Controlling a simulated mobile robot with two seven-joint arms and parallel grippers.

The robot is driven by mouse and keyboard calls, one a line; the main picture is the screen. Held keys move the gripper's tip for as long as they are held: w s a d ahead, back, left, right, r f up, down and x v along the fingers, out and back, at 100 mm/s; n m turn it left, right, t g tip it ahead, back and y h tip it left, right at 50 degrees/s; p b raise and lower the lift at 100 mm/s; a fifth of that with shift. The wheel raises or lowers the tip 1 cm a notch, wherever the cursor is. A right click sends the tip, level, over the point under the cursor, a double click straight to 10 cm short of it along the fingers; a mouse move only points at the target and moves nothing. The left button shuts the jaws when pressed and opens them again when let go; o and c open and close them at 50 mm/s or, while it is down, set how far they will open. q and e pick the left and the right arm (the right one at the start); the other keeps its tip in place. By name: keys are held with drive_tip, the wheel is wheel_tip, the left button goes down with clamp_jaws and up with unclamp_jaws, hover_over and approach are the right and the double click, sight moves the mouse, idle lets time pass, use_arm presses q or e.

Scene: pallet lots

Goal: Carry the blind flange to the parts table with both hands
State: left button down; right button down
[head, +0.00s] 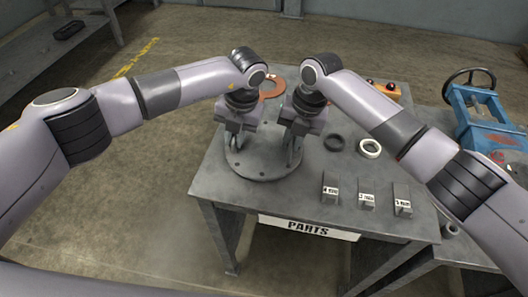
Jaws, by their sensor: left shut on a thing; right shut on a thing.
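The blind flange (262,165) is a dark grey round disc with bolt holes near its rim. It is at the left part of the parts table (305,205), over or on the table top; I cannot tell if it touches. My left gripper (237,143) is shut on the flange from above at its left side. My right gripper (293,150) is shut on it from above at its right side. Both hands hide the flange's far and middle parts. A "PARTS" sign (308,228) hangs on the table's front edge.
On the table are a copper-coloured ring (272,88), a black ring (334,143), a white ring (370,148), and labelled grey blocks (366,196). An orange box with red knobs (385,89) stands behind. A blue machine with a handwheel (485,115) stands right. Floor at left is clear.

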use_arm(q)
drive_tip(key=shift+f, duration=0.15)
use_arm(e)
drive_tip(key=shift+w+a, duration=0.1)
use_arm(q)
drive_tip(key=c, duration=1.1)
unclamp_jaws()
use_arm(e)
drive_tip(key=c, duration=1.1)
unclamp_jaws()
drive_tip(key=shift+r, duration=0.2)
use_arm(q)
drive_tip(key=r, duration=0.4)
drive_tip(key=d+r, duration=0.1)
drive_tip(key=r, duration=0.3)
drive_tip(key=d+r, duration=0.1)
drive_tip(key=r, duration=0.2)
drive_tip(key=shift+s+d+r, duration=0.15)
drive_tip(key=shift+s+r, duration=0.05)
drive_tip(key=shift+r, duration=0.2)
use_arm(e)
drive_tip(key=d+r, duration=0.1)
drive_tip(key=r, duration=0.6)
drive_tip(key=d+r, duration=0.1)
drive_tip(key=r, duration=0.3)
drive_tip(key=shift+s+d+r, duration=0.15)
drive_tip(key=shift+s+d, duration=0.15)
